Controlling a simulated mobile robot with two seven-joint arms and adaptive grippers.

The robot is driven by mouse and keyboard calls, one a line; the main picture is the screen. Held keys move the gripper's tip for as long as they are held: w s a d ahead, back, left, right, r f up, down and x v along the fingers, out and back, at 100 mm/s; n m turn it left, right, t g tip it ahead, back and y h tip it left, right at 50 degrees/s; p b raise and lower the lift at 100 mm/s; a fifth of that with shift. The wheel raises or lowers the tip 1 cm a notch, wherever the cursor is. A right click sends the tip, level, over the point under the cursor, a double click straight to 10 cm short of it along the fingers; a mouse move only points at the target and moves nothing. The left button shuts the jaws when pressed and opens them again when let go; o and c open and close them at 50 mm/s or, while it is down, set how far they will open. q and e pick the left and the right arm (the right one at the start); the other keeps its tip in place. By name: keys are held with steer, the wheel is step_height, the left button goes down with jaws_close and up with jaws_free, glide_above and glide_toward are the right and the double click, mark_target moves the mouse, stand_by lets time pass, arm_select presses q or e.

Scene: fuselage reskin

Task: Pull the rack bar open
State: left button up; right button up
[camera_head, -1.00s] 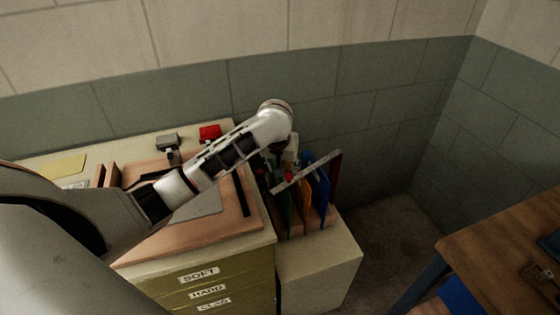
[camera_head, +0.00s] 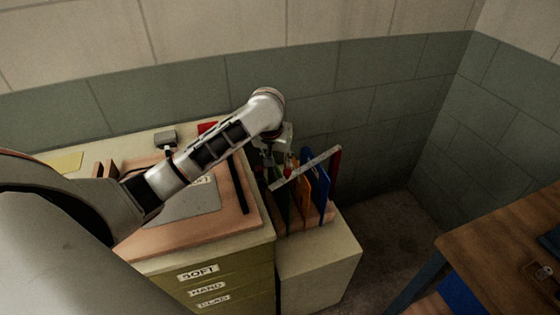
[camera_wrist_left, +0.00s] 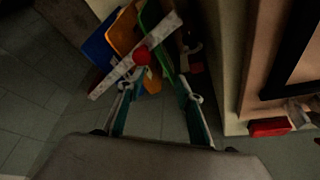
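The rack bar (camera_head: 308,167) is a pale grey strip lying at a slant across the front of a rack of upright coloured panels (camera_head: 318,188). In the left wrist view the bar (camera_wrist_left: 108,83) has a round red knob (camera_wrist_left: 141,56) on it. My left gripper (camera_wrist_left: 158,88) is open, with its two teal fingers apart and nothing between them. The knob lies just beyond the fingertips, nearer the left finger; I cannot tell whether they touch. In the head view the left gripper (camera_head: 276,152) is beside the bar's left end, partly hidden by my wrist. My right gripper is not in view.
A drawer cabinet (camera_head: 232,270) with a wooden board (camera_head: 240,222) on top stands left of the rack. A red block (camera_wrist_left: 269,127) lies on the cabinet. A wooden table (camera_head: 500,245) stands at the right. The tiled wall is close behind the rack.

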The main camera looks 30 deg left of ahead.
arm_select(q)
steer(key=v, duration=0.7)
steer(key=shift+d, duration=0.3)
steer(key=shift+r, duration=0.1)
stand_by(0.6)
